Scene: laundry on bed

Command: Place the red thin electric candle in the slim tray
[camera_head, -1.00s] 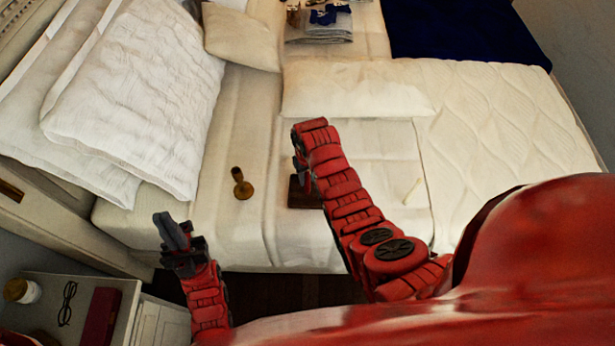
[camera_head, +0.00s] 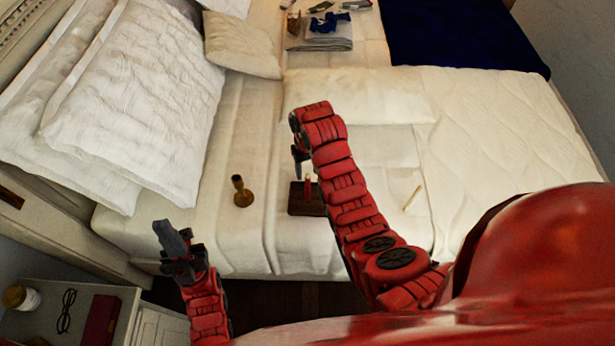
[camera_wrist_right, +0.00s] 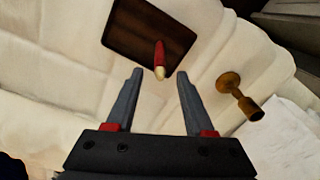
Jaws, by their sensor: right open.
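The red thin candle (camera_head: 307,188) stands roughly upright on the dark brown slim tray (camera_head: 312,209), which lies on the bed. In the right wrist view the candle (camera_wrist_right: 159,58) has a pale tip pointing toward the camera, and the dark tray (camera_wrist_right: 128,38) is behind it. My right gripper (camera_wrist_right: 158,74) is open, with the candle's tip just beyond and between the fingertips, not gripped. In the head view my right gripper (camera_head: 299,160) is just above the tray, partly hidden by its arm. My left gripper (camera_head: 172,238) is low at the bed's near edge, away from the tray.
A brass candle holder (camera_head: 242,191) stands left of the tray; it also shows in the right wrist view (camera_wrist_right: 241,96). A thin yellowish stick (camera_head: 412,198) lies to the right. Pillows (camera_head: 135,95) fill the left. A nightstand (camera_head: 130,308) holds glasses (camera_head: 66,311).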

